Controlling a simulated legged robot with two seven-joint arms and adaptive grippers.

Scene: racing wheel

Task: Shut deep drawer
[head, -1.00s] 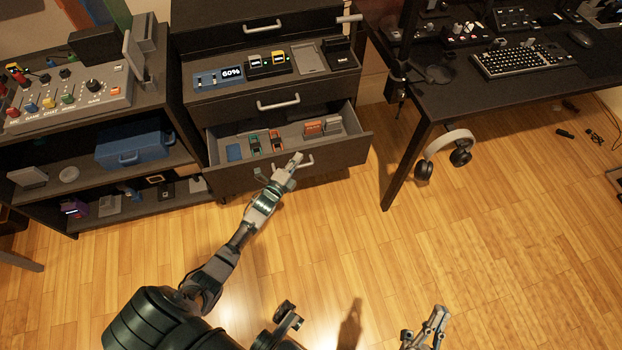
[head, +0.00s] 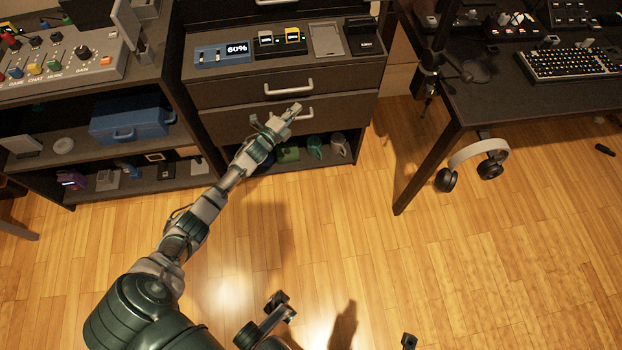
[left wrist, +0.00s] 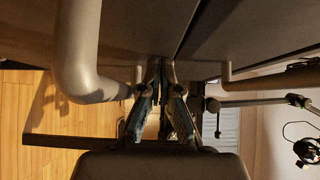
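The deep drawer (head: 350,112) is the dark lower drawer of the cabinet, and its front looks about flush with the cabinet face. Its inside is hidden. Its light bar handle (head: 308,113) is beside the fingertips of my left gripper (head: 292,111). In the left wrist view, my left gripper's fingers (left wrist: 160,68) come together at the tips against the dark front, with nothing seen between them. The thick curved handle (left wrist: 82,60) is to their left, apart from the fingers.
An upper drawer with its handle (head: 289,87) is shut above. An open shelf below holds a green mug (head: 314,147) and other cups. A shelf unit (head: 190,165) stands left, a desk leg (head: 428,168) with hanging headphones (head: 478,152) right.

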